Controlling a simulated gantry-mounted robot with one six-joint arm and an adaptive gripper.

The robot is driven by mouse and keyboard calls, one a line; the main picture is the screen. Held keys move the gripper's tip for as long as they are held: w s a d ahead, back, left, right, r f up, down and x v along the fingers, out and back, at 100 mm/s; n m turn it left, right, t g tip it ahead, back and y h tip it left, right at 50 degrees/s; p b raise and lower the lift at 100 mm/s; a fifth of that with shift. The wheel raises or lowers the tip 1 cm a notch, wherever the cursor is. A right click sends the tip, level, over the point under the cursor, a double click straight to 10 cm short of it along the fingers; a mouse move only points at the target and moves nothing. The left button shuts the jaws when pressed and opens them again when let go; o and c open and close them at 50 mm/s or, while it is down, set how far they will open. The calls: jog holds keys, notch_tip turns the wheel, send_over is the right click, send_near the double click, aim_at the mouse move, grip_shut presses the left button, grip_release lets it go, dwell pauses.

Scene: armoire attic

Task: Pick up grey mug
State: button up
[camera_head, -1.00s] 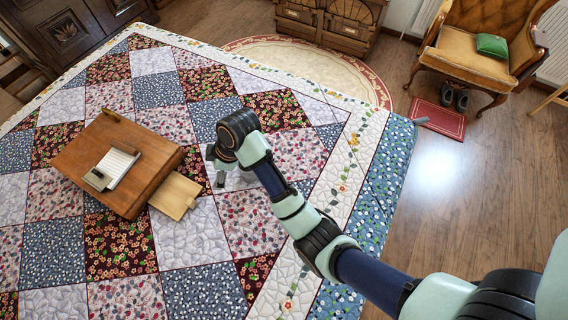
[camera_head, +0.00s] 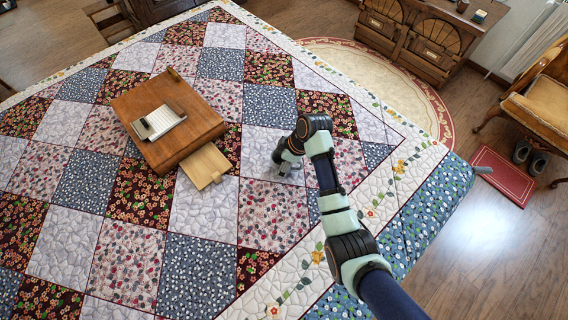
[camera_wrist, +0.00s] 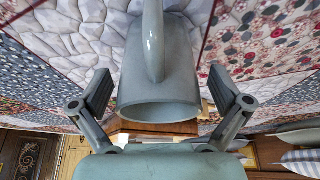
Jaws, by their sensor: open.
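The grey mug (camera_wrist: 158,85) is large in the wrist view, with its handle (camera_wrist: 153,40) towards the top and its open rim facing the bottom. It is over the patchwork quilt. My gripper (camera_wrist: 160,92) is open, with one finger on each side of the mug. Gaps show between the fingers and the mug's wall. In the head view my gripper (camera_head: 288,158) is low over a pale quilt patch, right of the wooden writing box. The mug is mostly hidden there by my gripper and hard to make out.
The wooden writing box (camera_head: 193,143) with a notepad (camera_head: 160,121) on top and a pulled-out drawer (camera_head: 206,166) stands left of my gripper. The quilt (camera_head: 200,232) around is mostly clear. A carved wooden cabinet (camera_head: 412,38) and an armchair (camera_head: 540,105) stand farther off.

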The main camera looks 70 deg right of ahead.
jog(key=shift+f, duration=0.2)
jog(key=shift+c, duration=0.2)
jog(key=c, duration=1.4)
notch_tip(320, 180, up, 20)
jog(key=p, duration=0.6)
jog(key=shift+r+p, duration=0.1)
jog(key=shift+p, duration=0.3)
